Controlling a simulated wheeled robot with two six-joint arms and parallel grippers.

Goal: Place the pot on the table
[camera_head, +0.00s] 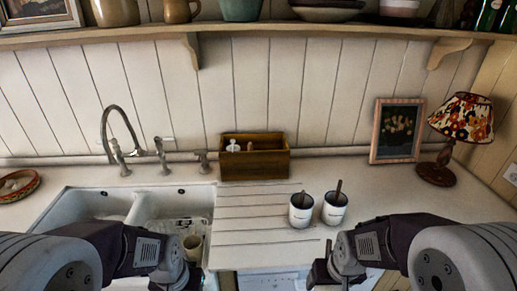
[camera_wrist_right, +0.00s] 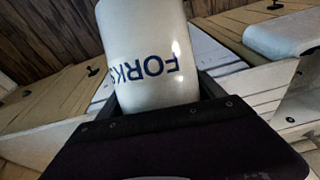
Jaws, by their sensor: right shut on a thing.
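A white pot (camera_wrist_right: 150,50) with dark blue lettering "FORKS" fills the middle of the right wrist view. My right gripper (camera_wrist_right: 158,105) is shut on it, with a dark finger on each side. In the head view my right gripper (camera_head: 322,272) is low, in front of the counter's near edge; I cannot make out the held pot there. Two white lettered pots (camera_head: 301,211) (camera_head: 335,209) with dark sticks in them stand upright on the counter. My left gripper (camera_head: 176,281) is at the bottom edge by the sink; its fingers are not clear. I cannot identify the table.
A wooden box (camera_head: 255,160), a framed picture (camera_head: 396,131) and a lamp (camera_head: 461,122) stand at the back. The counter right of the pots is clear.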

